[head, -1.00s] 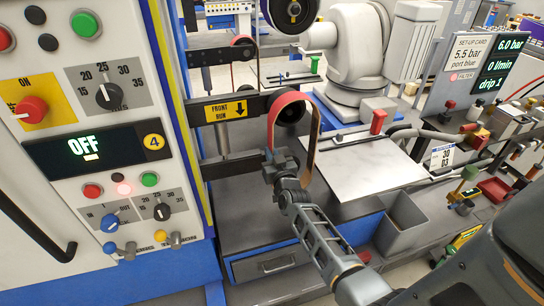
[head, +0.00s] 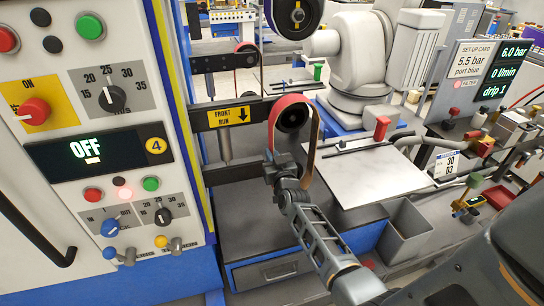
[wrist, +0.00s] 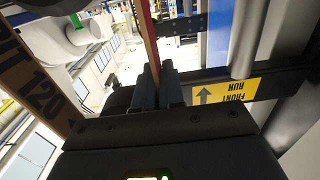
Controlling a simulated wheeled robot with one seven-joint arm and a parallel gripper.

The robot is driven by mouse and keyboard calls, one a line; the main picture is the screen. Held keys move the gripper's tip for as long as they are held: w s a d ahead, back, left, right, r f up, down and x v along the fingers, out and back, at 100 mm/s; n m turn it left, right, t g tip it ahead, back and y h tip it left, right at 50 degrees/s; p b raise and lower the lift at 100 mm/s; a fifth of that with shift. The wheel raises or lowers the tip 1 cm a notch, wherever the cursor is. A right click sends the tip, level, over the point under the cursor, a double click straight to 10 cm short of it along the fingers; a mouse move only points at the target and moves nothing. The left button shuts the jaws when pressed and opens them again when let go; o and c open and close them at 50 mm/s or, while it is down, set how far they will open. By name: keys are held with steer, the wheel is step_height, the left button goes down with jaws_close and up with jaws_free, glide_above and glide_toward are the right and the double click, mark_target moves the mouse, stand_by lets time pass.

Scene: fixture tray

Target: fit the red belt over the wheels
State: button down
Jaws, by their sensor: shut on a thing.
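The red belt (head: 272,122) is a tall loop, red on one face and brown on the other. My gripper (head: 281,160) is shut on its lower left side and holds it upright. In the wrist view the red strip (wrist: 149,38) runs between the two fingers (wrist: 158,88), and the brown side with printed lettering (wrist: 30,82) is at left. A black wheel (head: 293,117) at the end of the FRONT RUN arm (head: 200,118) shows within the upper loop. I cannot tell whether the belt is around it or just in front. Another wheel (head: 297,13), dark with a pale rim, is above.
A white robot arm (head: 358,60) stands behind. A lower dark bar (head: 230,172) runs beneath the FRONT RUN arm.

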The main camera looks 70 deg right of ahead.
steer(key=shift+w+d, duration=0.15)
steer(key=shift+b+x, duration=0.6)
steer(key=shift+x, duration=0.45)
steer(key=shift+w+d, duration=0.15)
steer(key=shift+d, duration=0.05)
steer(key=shift+b+x, duration=0.6)
steer(key=shift+x, duration=0.15)
steer(key=shift+f, duration=0.15)
steer(key=shift+f+b, duration=0.25)
steer(key=shift+b, duration=0.2)
steer(key=c, duration=1)
jaws_free()
